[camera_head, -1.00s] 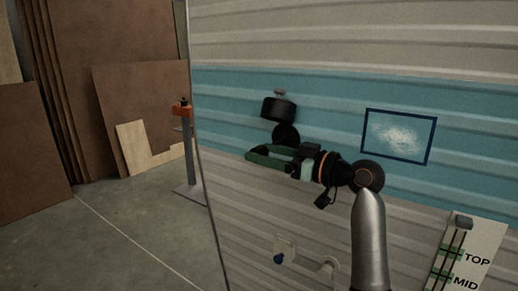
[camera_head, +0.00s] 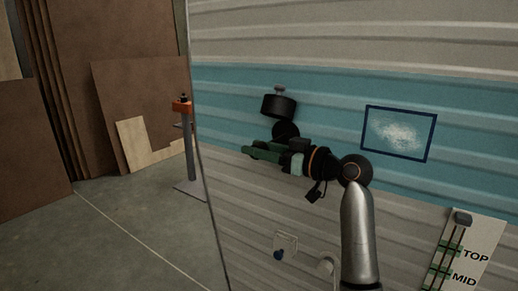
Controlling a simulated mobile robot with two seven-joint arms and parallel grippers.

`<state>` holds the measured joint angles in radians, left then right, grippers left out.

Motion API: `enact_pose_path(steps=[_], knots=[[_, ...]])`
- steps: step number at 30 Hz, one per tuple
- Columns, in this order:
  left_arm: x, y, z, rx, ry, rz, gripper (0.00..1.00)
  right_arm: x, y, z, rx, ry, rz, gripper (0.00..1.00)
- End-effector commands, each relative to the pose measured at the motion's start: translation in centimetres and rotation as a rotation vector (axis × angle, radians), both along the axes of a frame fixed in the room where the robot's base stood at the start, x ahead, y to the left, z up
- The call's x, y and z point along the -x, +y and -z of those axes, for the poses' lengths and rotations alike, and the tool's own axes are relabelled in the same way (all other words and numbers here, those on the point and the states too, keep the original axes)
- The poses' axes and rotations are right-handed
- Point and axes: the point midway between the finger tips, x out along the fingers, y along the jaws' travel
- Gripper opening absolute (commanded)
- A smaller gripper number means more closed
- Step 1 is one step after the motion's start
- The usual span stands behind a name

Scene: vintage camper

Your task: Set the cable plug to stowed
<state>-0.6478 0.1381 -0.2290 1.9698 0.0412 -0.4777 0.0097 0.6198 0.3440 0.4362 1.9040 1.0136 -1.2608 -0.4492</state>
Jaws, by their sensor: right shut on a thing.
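A black cylinder with a small pinkish knob on top (camera_head: 278,105) sits against the blue band of the camper wall. A dark rounded part (camera_head: 285,131) lies just below it, partly behind my right gripper; I take these black parts to be the cable plug, though nothing labels them. My right gripper (camera_head: 262,151) points left, just below them, its green fingers close together. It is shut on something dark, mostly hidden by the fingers. No cable can be made out. My left gripper is not in view.
A blue-framed panel (camera_head: 399,134) is on the wall to the right. A slider board marked TOP and MID (camera_head: 479,252) is at lower right. A small white fitting with a blue part (camera_head: 285,243) is below the gripper. An orange-topped post (camera_head: 187,148) stands on open floor at left.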

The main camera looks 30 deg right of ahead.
Motion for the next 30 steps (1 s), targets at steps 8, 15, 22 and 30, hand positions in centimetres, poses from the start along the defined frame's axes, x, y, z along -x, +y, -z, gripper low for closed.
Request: enact_pose_path(steps=[8,15,22,30], knots=[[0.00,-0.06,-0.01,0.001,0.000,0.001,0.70,0.01,0.01,0.03,0.000,0.001,-0.001,0.00],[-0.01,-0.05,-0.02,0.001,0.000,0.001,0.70,0.01,0.01,0.04,0.000,0.001,-0.001,0.00],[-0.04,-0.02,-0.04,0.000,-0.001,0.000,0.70,0.02,0.01,0.04,0.000,0.001,-0.001,0.00],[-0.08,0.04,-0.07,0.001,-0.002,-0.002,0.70,0.01,0.02,0.05,0.000,0.002,-0.001,0.00]])
